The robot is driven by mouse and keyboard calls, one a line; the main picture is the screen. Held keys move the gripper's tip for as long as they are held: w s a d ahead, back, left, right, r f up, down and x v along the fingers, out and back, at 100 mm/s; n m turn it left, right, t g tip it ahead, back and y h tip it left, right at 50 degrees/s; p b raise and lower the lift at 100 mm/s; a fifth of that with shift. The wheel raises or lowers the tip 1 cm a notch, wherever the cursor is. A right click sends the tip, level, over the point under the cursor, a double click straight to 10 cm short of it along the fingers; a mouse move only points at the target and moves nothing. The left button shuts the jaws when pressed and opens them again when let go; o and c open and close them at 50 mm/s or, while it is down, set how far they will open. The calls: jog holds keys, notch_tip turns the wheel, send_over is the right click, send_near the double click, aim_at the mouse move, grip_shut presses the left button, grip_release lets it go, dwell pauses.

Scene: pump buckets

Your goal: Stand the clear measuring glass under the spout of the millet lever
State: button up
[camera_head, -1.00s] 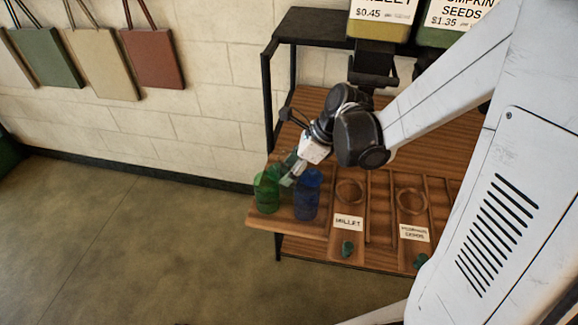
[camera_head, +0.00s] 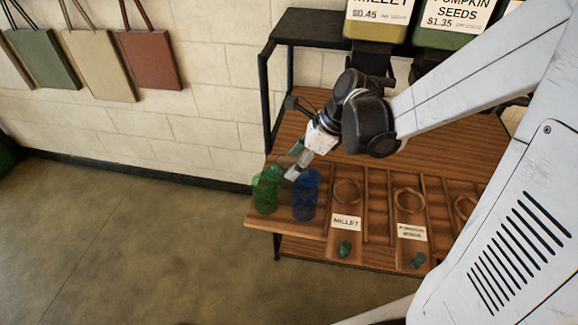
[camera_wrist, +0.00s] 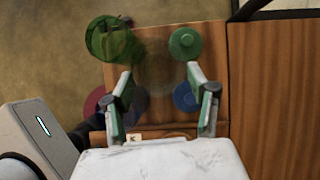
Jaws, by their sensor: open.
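My gripper (camera_wrist: 160,100) is open, its two fingers pointing down over the shelf end in the wrist view. A faint see-through round shape (camera_wrist: 155,68), probably the clear measuring glass, shows between and just beyond the fingertips; I cannot tell its exact edges. In the head view my gripper (camera_head: 294,168) is above and behind the green glass (camera_head: 265,192) and the blue glass (camera_head: 306,196); the clear glass cannot be made out there. The millet dispenser (camera_head: 376,28) has a black spout part (camera_head: 371,66) above the shelf. The MILLET label (camera_head: 346,222) marks a slot with a ring (camera_head: 347,192).
Shelf posts stand at the left end.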

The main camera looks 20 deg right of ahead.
jog(key=v, duration=0.8)
jog(key=s+r+n+t+h, duration=0.2)
jog(key=s+n, duration=0.3)
jog(key=n, duration=0.5)
jog(key=s+a+r+n+t+h, duration=0.1)
jog(key=s+r+n+h, duration=0.2)
jog(key=n, duration=0.7)
jog(key=s, duration=0.2)
jog(key=shift+s+r+t+p, duration=0.2)
jog(key=shift+s+t+p, duration=0.1)
jog(key=shift+t+p, duration=0.1)
jog(key=n, duration=0.1)
jog(key=s+n, duration=0.1)
jog(key=n, duration=0.1)
jog(key=shift+r+t, duration=0.2)
jog(key=shift+t, duration=0.2)
jog(key=shift+c, duration=0.2)
jog(key=shift+w+a, duration=0.1)
jog(key=shift+a, duration=0.05)
